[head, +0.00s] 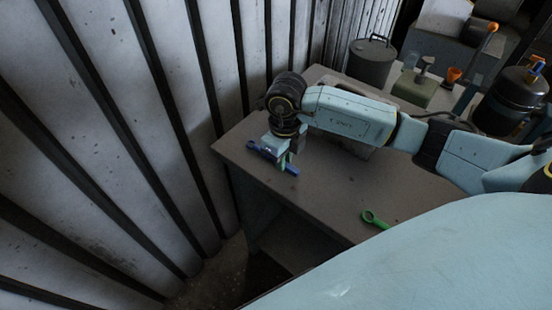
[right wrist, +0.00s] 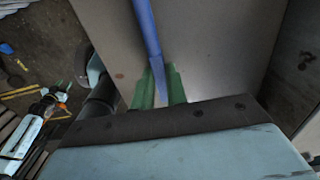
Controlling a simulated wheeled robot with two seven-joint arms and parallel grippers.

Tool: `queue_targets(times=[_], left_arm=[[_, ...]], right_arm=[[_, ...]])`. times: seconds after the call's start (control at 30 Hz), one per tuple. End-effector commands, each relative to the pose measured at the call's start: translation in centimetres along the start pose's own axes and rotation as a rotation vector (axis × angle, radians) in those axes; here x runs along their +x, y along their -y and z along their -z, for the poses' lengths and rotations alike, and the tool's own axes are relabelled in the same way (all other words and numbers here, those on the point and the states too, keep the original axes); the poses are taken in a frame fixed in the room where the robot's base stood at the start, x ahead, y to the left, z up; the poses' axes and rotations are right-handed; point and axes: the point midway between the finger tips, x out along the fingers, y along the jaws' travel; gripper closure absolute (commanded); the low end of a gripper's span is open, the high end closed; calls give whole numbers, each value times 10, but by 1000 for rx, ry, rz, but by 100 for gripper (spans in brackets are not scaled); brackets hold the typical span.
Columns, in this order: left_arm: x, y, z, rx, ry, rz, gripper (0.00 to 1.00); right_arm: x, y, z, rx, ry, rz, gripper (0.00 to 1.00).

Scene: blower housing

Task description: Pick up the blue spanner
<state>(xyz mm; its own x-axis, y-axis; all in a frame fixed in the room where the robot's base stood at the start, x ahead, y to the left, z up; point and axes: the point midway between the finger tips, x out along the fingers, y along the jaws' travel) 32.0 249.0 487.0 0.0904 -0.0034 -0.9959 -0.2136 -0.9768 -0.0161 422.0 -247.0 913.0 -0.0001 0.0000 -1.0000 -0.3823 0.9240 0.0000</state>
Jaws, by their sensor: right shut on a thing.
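The blue spanner (head: 264,152) is at the left end of the brown bench, and it also shows in the right wrist view (right wrist: 146,28). My right gripper (head: 286,162) is over that end of the bench, pointing down at the spanner. In the right wrist view its green fingers (right wrist: 159,84) are on either side of the spanner's shaft, shut on it. The spanner's far end runs out of the top of that view. I cannot tell whether the spanner touches the bench top or is just above it.
A green spanner (head: 374,219) lies near the bench's front edge. A corrugated wall (head: 130,110) is close on the left. The bench (head: 320,205) middle is clear.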

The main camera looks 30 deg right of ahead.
Motion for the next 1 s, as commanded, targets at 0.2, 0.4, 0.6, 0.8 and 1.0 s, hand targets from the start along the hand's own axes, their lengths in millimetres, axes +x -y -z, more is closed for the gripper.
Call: queue_targets(times=[0.2,0.4,0.6,0.8,1.0], left_arm=[[0,0,0,0,0,0,64],[-1,0,0,0,0,0,64],[-2,0,0,-1,0,0,64],[-3,0,0,-1,-1,0,64],[-3,0,1,-1,-1,0,64]], right_arm=[[-1,0,0,0,1,0,100],[-11,1,-1,-1,4,1,100],[-50,1,-1,-2,6,2,100],[-85,0,-1,-1,4,1,100],[-100,0,0,0,2,0,100]])
